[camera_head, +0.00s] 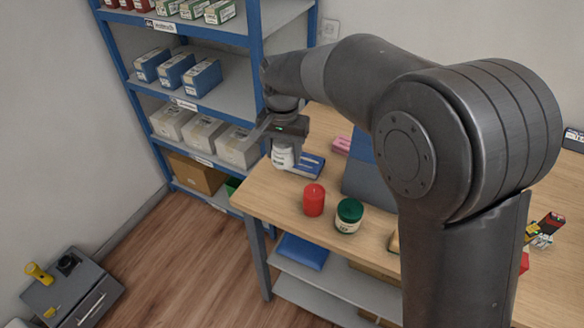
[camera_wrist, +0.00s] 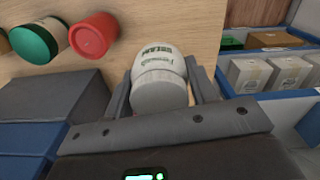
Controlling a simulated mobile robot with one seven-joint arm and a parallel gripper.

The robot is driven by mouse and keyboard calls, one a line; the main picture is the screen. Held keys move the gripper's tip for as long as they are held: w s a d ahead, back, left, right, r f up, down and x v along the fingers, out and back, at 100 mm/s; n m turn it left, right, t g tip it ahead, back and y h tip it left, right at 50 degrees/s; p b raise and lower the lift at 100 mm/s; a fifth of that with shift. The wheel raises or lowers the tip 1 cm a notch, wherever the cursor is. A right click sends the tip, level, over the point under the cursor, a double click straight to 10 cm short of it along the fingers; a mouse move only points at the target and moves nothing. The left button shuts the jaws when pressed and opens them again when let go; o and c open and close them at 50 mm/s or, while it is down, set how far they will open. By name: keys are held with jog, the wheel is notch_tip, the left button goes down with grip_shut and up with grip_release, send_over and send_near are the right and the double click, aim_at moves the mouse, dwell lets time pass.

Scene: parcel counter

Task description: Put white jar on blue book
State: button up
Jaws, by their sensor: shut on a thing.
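The white jar (camera_head: 283,157) is between the fingers of my gripper (camera_head: 287,138), which is shut on it. The wrist view shows the jar (camera_wrist: 158,72) from close by, with dark green lettering, and a grey finger on either side. The blue book (camera_head: 313,166) lies flat near the table's left end, close to the shelf. In the head view the jar overlaps the book's left part. I cannot tell whether the jar touches the book. The gripper hides the rest of the book, and I do not make it out in the wrist view.
A red candle (camera_head: 314,199) and a green-lidded jar (camera_head: 349,215) stand on the table (camera_head: 270,198) nearer the front. A pink item (camera_head: 341,145) and a large blue-grey object (camera_head: 362,178) are right of the book. A blue shelf unit (camera_head: 256,60) with boxes stands behind.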

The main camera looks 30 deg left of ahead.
jog(key=r, duration=0.2)
send_over(304, 161)
notch_tip(304, 161, down, 10)
jog(key=shift+r, duration=0.1)
jog(key=shift+d+f, duration=0.1)
jog(key=shift+f, duration=0.15)
jog(key=o, duration=1)
jog(key=shift+o, duration=0.2)
jog(key=shift+r, duration=0.1)
notch_tip(304, 161, up, 12)
jog(key=shift+r, duration=0.15)
